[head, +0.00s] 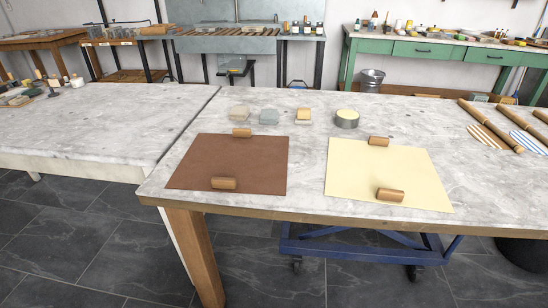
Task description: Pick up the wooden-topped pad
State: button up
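The wooden-topped pad (304,114) sits on the grey marble-like table (310,205), behind the two sheets. It is a small block with a tan wooden top and a paler lower part. A grey-beige block (239,113) and a grey-green block (269,116) stand to its left. A round grey tin (347,120) with a pale yellow top stands to its right. The pad appears apart from its neighbours. My gripper is not in view.
A brown sheet (240,163) and a cream sheet (387,172) lie in front, each with two short wooden cylinders. Long wooden rods (490,125) lie at the right. Another table (90,120) adjoins at left. A blue wheeled frame (360,248) is underneath.

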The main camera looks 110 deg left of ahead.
aim_at(303, 118)
jog(key=u, duration=3.05)
